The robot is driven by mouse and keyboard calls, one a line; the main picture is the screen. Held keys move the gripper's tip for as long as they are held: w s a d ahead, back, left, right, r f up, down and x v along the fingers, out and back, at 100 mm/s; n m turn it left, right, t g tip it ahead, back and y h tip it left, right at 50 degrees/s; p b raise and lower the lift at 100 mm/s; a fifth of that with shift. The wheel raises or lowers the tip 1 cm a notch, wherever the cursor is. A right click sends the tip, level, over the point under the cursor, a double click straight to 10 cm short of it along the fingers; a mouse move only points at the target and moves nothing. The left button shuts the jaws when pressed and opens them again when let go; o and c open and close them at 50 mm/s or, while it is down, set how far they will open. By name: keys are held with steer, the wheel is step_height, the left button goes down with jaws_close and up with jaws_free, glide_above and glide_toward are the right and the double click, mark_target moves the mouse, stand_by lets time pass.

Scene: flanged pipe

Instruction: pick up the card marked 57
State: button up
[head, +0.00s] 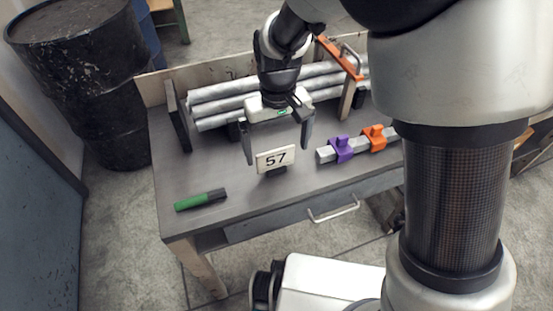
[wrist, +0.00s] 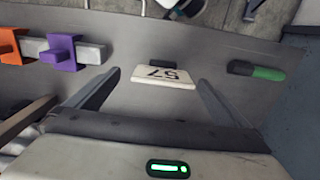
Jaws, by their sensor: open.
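The card marked 57 (head: 275,158) is a small white plate with black digits, standing on a dark base near the middle of the grey workbench (head: 235,225). In the wrist view the card (wrist: 163,77) appears upside down, between and beyond the two fingertips. My gripper (head: 279,144) is open and empty, with its fingers pointing down just behind and above the card. In the wrist view my gripper (wrist: 157,77) has one finger to each side of the card. I cannot tell whether either finger touches it.
A green and black marker (head: 201,200) lies left of the card. Purple (head: 342,149) and orange (head: 375,138) clips sit on a metal bar to the right. Several grey pipes (head: 222,92) lie behind my gripper. A black drum (head: 82,75) stands left of the bench.

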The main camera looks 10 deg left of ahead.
mark_target(275, 167)
step_height(275, 167, down, 5)
steer(key=shift+s+a+r+b, duration=0.15)
steer(key=shift+r+b, duration=0.05)
steer(key=shift+b, duration=0.55)
steer(key=shift+r, duration=0.1)
steer(key=c, duration=1.2)
